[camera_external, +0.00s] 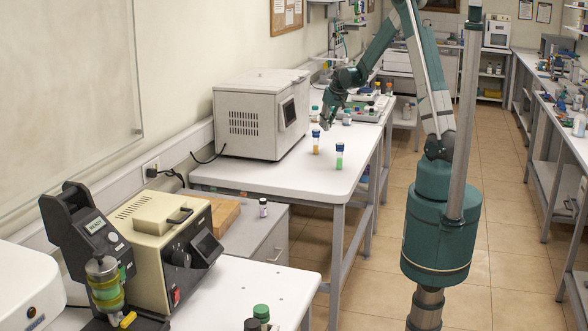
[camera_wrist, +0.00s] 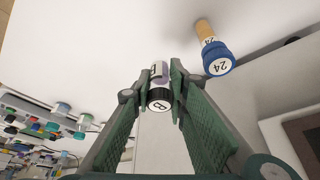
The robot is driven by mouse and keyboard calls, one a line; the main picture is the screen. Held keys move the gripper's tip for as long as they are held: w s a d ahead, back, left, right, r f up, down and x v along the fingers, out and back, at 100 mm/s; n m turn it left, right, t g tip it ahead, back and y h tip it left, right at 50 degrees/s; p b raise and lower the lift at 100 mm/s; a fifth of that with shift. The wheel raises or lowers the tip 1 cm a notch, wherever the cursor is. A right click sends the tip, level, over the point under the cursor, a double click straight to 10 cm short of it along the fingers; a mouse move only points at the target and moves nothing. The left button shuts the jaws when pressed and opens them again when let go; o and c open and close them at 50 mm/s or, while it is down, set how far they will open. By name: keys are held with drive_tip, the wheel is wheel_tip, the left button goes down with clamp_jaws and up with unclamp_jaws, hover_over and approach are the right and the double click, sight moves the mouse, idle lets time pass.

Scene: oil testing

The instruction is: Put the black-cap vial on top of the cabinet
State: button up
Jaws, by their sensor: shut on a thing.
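In the wrist view my gripper (camera_wrist: 161,78) is shut on a black-cap vial (camera_wrist: 159,98) marked 8, with a pale label and a purplish body. In the external view my gripper (camera_external: 326,122) is over the far white table, just above and right of a blue-cap vial with orange contents (camera_external: 316,147). The held vial is hard to make out there; I cannot tell whether it touches the table. A low grey cabinet (camera_external: 240,241) stands between the tables. A small dark-capped vial (camera_external: 263,208) with a white label stands on its top.
A blue-cap vial marked 24 (camera_wrist: 217,61) stands close beside the right finger. A green vial with a blue cap (camera_external: 339,157) is near the table edge. A white-grey machine (camera_external: 250,115) stands left of my gripper. A beige machine (camera_external: 155,235) borders the cabinet top.

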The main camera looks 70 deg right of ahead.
drive_tip(key=w+a+r+p, duration=0.2)
drive_tip(key=a+r+p, duration=0.5)
drive_tip(key=a+p, duration=0.15)
drive_tip(key=w+a+f+b, duration=0.3)
drive_tip(key=a+f+b, duration=0.15)
drive_tip(key=a, duration=0.55)
drive_tip(key=w+a+f+n+b, duration=0.1)
drive_tip(key=w+a+f+b, duration=0.3)
drive_tip(key=a, duration=0.6)
drive_tip(key=w+a+f+b, duration=0.1)
drive_tip(key=a+f+b, duration=0.2)
drive_tip(key=a+b, duration=0.5)
drive_tip(key=w+a+n+y+p, duration=0.15)
drive_tip(key=a+n, duration=0.35)
drive_tip(key=a, duration=1.2)
drive_tip(key=w+a+n+y+p, duration=0.15)
drive_tip(key=a+n, duration=0.25)
drive_tip(key=a, duration=1.3)
drive_tip(key=s+a+n+y, duration=0.1)
drive_tip(key=s+a+n, duration=0.2)
drive_tip(key=a, duration=0.6)
drive_tip(key=s+a+n+y+p, duration=0.1)
drive_tip(key=s+a+n+y, duration=0.1)
drive_tip(key=a, duration=0.8)
drive_tip(key=shift+s+a+r+n, duration=0.15)
drive_tip(key=shift+s+r+n, duration=0.1)
drive_tip(key=shift+s+n, duration=0.55)
drive_tip(key=shift+w, duration=0.15)
drive_tip(key=shift+f, duration=2.95)
drive_tip(key=shift+f, duration=0.15)
